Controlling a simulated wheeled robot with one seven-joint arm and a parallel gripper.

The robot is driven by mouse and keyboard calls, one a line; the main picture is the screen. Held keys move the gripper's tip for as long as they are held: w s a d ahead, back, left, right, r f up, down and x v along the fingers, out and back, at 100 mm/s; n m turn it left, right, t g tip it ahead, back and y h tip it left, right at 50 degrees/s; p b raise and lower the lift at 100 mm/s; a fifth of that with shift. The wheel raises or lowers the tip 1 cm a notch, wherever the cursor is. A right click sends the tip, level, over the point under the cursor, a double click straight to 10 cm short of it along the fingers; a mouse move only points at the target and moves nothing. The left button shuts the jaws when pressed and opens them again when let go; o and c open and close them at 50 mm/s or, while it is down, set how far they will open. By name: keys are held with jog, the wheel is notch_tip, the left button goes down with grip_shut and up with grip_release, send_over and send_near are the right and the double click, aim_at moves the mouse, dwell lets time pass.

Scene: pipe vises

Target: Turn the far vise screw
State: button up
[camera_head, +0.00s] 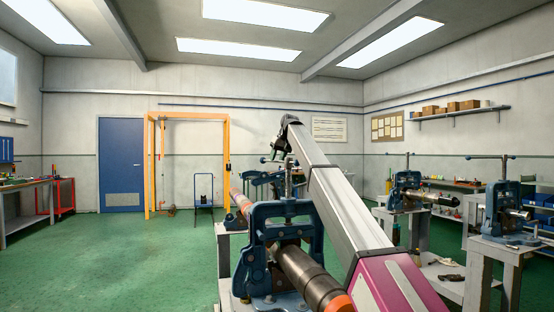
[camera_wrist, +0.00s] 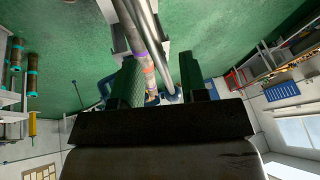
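The near blue vise (camera_head: 286,232) holds a dark pipe (camera_head: 310,275) and stands in front of my arm; its upright screw (camera_head: 289,180) rises above it. Behind it, another blue vise (camera_head: 258,180) shows only in part, blocked by the near screw and my arm. A small teal-ended bar (camera_head: 267,160) shows close below my gripper (camera_head: 281,147). In the wrist view my gripper (camera_wrist: 161,72) has its two green fingers well apart. A grey metal bar (camera_wrist: 155,45) and a banded pipe (camera_wrist: 148,72) show in the gap; whether the fingers touch the bar I cannot tell.
Two more blue vises (camera_head: 408,190) (camera_head: 500,212) stand on benches at the right. A yellow frame (camera_head: 151,165) and a blue door (camera_head: 121,165) are at the back. A workbench (camera_head: 27,205) lines the left wall. The green floor (camera_head: 130,255) at left is clear.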

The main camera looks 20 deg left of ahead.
jog(key=shift+r, duration=0.1)
jog(key=v, duration=1)
jog(key=shift+r, duration=0.25)
jog(key=shift+s+d, duration=0.1)
jog(key=shift+d, duration=0.05)
